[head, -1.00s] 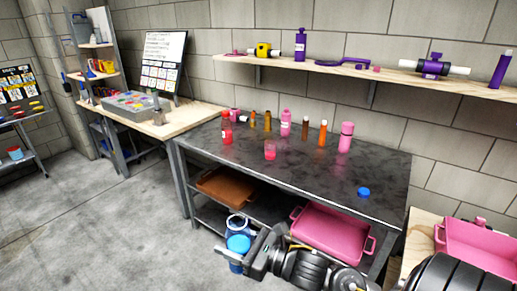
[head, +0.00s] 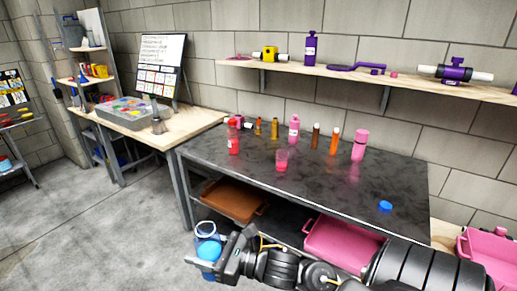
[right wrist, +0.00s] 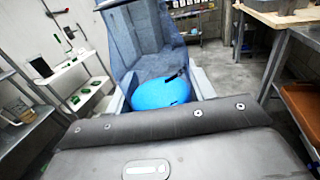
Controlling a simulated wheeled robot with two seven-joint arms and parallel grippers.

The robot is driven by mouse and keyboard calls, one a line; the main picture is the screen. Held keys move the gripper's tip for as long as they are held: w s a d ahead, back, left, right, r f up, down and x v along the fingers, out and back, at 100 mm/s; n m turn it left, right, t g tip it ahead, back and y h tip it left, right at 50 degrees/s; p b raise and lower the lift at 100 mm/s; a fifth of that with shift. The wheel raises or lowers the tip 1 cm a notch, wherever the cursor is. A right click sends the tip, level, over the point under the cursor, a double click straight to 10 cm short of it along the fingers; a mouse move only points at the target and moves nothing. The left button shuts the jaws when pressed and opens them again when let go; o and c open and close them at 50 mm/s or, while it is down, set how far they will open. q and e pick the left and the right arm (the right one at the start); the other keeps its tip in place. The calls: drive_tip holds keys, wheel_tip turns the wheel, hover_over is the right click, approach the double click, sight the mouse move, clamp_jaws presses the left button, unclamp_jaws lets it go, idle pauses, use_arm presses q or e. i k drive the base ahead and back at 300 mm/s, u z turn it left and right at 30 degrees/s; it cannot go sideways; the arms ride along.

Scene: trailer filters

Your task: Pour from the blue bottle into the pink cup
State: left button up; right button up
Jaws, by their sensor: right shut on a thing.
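The blue bottle (head: 207,248) is see-through, with bright blue contents low in it. My right gripper (head: 208,262) is shut on it and holds it in the air in front of the dark table's left front corner, lower than the tabletop. In the right wrist view the bottle (right wrist: 148,48) stands between the fingers, with the blue contents (right wrist: 160,93) near the palm. My left gripper is not in view.
The dark table (head: 330,190) bears a red bottle (head: 233,143), several small bottles at the back, a pink bottle (head: 360,146) and a blue cap (head: 385,206). A brown tray (head: 235,200) and pink bin (head: 342,243) sit below. The table's front right is mostly clear.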

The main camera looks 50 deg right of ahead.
sight(282, 161)
drive_tip(key=u, duration=0.05)
drive_tip(key=i, duration=2.45)
drive_tip(key=z, duration=1.25)
drive_tip(key=i, duration=0.65)
drive_tip(key=z, duration=1)
drive_tip(key=i, duration=0.45)
drive_tip(key=z, duration=0.35)
